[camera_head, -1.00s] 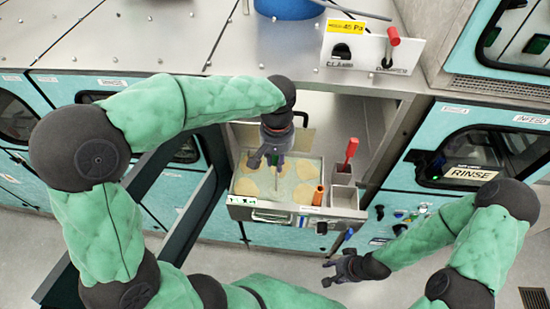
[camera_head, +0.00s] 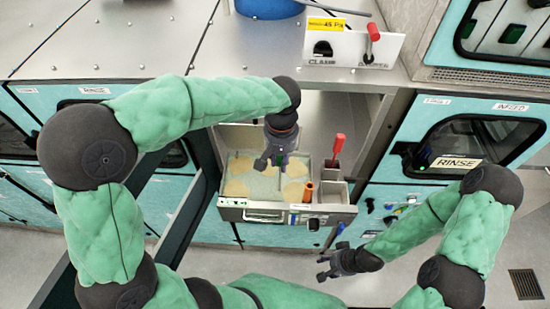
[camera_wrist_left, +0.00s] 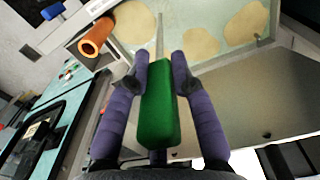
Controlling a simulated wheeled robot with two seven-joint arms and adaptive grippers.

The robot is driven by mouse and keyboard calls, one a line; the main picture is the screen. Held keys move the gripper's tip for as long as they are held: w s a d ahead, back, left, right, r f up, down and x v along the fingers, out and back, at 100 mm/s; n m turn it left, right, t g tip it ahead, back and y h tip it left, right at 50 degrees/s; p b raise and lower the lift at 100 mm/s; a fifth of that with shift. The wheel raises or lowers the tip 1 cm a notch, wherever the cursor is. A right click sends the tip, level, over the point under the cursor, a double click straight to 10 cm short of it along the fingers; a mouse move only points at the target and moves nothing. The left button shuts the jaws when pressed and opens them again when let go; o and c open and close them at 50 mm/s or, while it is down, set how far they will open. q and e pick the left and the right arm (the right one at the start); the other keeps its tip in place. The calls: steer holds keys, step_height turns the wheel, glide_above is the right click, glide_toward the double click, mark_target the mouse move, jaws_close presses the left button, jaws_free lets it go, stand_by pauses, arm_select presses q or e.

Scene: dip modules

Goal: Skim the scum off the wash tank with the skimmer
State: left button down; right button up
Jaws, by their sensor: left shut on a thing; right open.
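The wash tank (camera_head: 232,213) is a shallow metal basin in the middle of the head view. Several tan scum patches (camera_head: 237,188) lie on its pale liquid; some also show in the left wrist view (camera_wrist_left: 195,40). My left gripper (camera_head: 276,160) is above the tank, shut on the green handle of the skimmer (camera_wrist_left: 158,110). A thin metal shaft runs from the handle toward the tank. The skimmer's head cannot be made out. My right gripper (camera_head: 326,268) is open and empty, low and to the right of the tank.
An orange tube (camera_head: 308,191) stands at the tank's right front, also in the left wrist view (camera_wrist_left: 96,38). A red-handled tool (camera_head: 338,146) stands in small metal bins (camera_head: 333,191) beside the tank. The RINSE machine (camera_head: 450,148) is at right.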

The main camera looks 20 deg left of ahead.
arm_select(q)
steer(key=shift+w+d+p, duration=0.1)
steer(key=shift+w+d, duration=0.1)
steer(key=shift+d, duration=0.7)
steer(key=shift+w+d+p, duration=0.1)
steer(key=shift+w+d, duration=0.15)
steer(key=shift+d, duration=0.6)
steer(key=shift+w+d+p, duration=0.1)
steer(key=shift+w+d, duration=0.1)
steer(key=shift+d, duration=0.7)
steer(key=shift+w, duration=0.1)
steer(key=w+a+p, duration=0.2)
steer(key=w, duration=0.6)
steer(key=shift+a, duration=0.15)
steer(key=s+a+b, duration=0.1)
steer(key=s+a, duration=0.1)
steer(key=a, duration=0.7)
steer(key=shift+s, duration=0.15)
stand_by(0.8)
steer(key=shift+a, duration=0.1)
steer(key=s+a+b, duration=0.1)
steer(key=s+a, duration=0.1)
steer(key=a, duration=0.7)
steer(key=shift+s+a, duration=0.15)
steer(key=shift+a, duration=0.05)
stand_by(1.2)
